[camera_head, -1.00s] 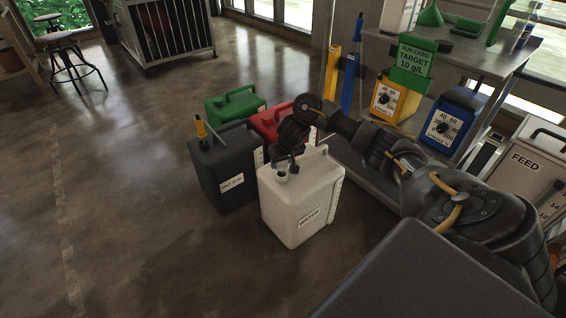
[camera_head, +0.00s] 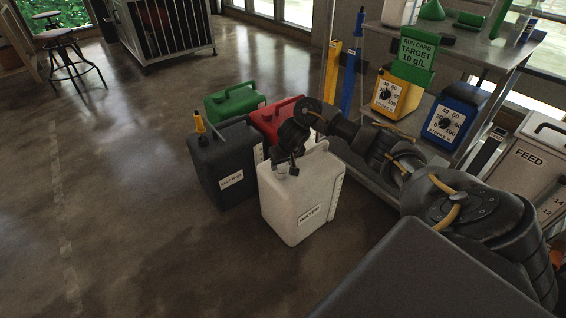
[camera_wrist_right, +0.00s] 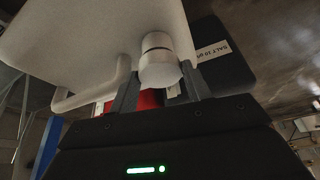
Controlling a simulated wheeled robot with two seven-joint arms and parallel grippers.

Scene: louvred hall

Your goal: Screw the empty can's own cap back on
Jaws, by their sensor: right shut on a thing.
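The white can (camera_head: 298,210), labelled WATER, stands upright on the floor. My right gripper (camera_head: 287,168) is over its mouth at the top left, beside its handle. In the right wrist view, a pale faceted cap (camera_wrist_right: 160,70) sits between my right gripper's fingers (camera_wrist_right: 160,88), and the gripper is shut on it. The cap is in line with the can's neck (camera_wrist_right: 156,41), with a thin dark line between them. I cannot tell how far the cap is threaded. The can's inside is hidden. My left gripper is not in view.
A dark can (camera_head: 222,170) with a yellow-orange piece on top stands close at left. A red can (camera_head: 270,122) and a green can (camera_head: 236,101) are behind. A metal bench (camera_head: 480,58) holds dosing containers at right. The floor at left and front is clear.

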